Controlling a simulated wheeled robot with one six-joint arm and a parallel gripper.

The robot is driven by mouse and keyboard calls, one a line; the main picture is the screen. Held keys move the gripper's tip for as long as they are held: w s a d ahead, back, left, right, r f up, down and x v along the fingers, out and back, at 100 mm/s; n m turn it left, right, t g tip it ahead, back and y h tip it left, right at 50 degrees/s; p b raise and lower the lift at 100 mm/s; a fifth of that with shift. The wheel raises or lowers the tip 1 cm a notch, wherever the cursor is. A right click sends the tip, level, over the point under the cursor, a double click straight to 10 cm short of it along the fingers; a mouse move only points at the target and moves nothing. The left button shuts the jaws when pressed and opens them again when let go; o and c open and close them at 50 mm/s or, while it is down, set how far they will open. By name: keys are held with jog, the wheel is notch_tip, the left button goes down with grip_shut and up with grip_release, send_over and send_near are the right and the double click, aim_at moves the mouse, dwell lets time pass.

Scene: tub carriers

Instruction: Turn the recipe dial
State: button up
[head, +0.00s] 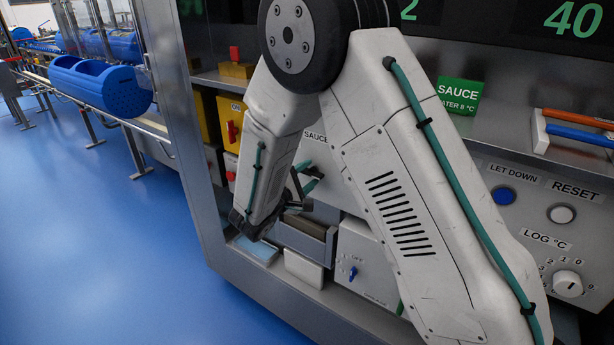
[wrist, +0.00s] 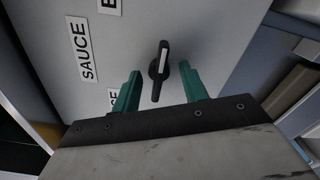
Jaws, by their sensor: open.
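The recipe dial (wrist: 158,72) is a black knob with a white pointer line on a light grey panel, in the wrist view. Its pointer stands nearly upright in the picture, leaning slightly right. Labels around it include SAUCE (wrist: 80,48) and two cut-off ones. My gripper (head: 307,180) is open, with teal fingers. In the wrist view, one finger is left of the knob and one right, with gaps on both sides; whether the tips reach its depth I cannot tell. In the head view my arm and gripper hide the dial.
A green sauce sign (head: 459,96) stands on the shelf at right. Below are a blue button (head: 503,196), a white reset button (head: 561,214) and a LOG °C knob (head: 567,284). A box with a blue switch (head: 353,272) sits low. Blue floor (head: 90,230) is clear at left.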

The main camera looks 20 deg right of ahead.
grip_shut()
dwell(0.3)
jog(key=shift+s+d+n, duration=0.1)
jog(key=shift+s+n, duration=0.05)
jog(key=shift+n, duration=6.5)
jog(key=shift+s+d+n, duration=0.1)
jog(key=shift+n, duration=6.55)
